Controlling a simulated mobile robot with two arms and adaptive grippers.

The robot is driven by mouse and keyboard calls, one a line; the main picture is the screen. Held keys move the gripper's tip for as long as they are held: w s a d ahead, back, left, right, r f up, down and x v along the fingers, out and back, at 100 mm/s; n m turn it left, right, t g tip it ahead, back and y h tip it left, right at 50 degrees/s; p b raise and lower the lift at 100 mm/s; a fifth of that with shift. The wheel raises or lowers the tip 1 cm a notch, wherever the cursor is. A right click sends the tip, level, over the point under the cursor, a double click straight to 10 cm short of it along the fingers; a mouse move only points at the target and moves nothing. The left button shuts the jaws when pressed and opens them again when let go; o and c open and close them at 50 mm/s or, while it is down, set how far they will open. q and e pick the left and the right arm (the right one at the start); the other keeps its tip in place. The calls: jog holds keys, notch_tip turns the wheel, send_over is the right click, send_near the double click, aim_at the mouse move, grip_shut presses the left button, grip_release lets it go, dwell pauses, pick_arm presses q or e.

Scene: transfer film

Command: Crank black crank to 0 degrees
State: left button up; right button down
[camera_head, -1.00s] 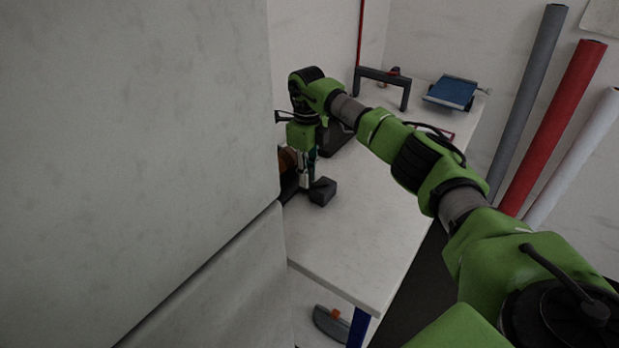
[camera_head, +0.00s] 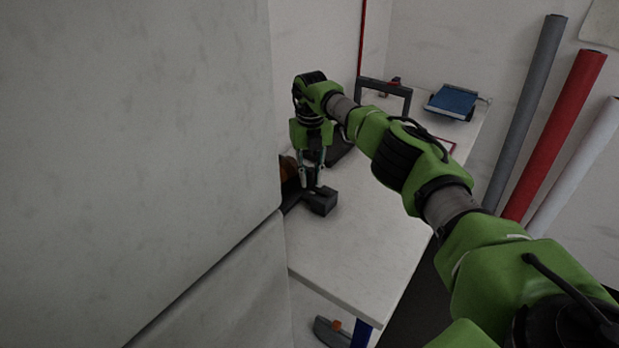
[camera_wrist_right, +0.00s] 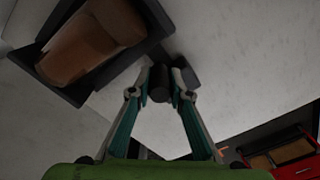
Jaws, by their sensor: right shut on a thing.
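The black crank shows in the head view as a dark block (camera_head: 320,201) low over the white table, with my right gripper (camera_head: 311,186) just above it, pointing down. In the right wrist view the dark round crank handle (camera_wrist_right: 160,84) sits between the two fingertips of my right gripper (camera_wrist_right: 160,88), which is shut on it. A darker block lies just behind the handle there. The crank's far end is hidden behind the pale panel at left in the head view. My left gripper is not in view.
A large pale panel (camera_head: 140,150) fills the left. An orange-brown cylinder in a dark holder (camera_wrist_right: 92,42) is beside the crank. The white table (camera_head: 360,235) is clear toward its front. A blue flat device (camera_head: 453,101) and a dark frame (camera_head: 384,84) stand at the back.

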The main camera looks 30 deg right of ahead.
jog(key=shift+w+d+m, duration=0.1)
jog(key=shift+d+m, duration=0.05)
jog(key=shift+m, duration=0.25)
jog(key=c, duration=1.9)
grip_release()
notch_tip(320, 180, up, 12)
